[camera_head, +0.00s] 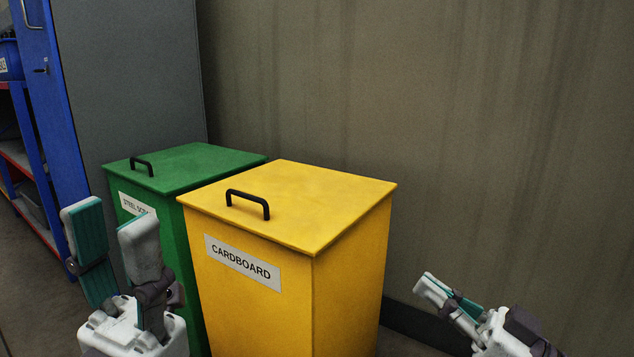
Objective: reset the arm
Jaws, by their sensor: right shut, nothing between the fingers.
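My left gripper (110,217) is at the lower left, in front of the green bin as seen from the head. Its two fingers point up and stand apart, with nothing between them. My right gripper (430,284) is at the lower right, to the right of the yellow bin. Its fingers are together and empty, pointing up and to the left. Both arms are mostly out of view below the frame.
A yellow bin (345,285) labelled CARDBOARD stands in the middle with its black-handled lid closed. A green bin (190,165), also closed, stands beside it on the left. A blue shelf unit (55,130) is at far left. A stained wall (480,120) rises behind.

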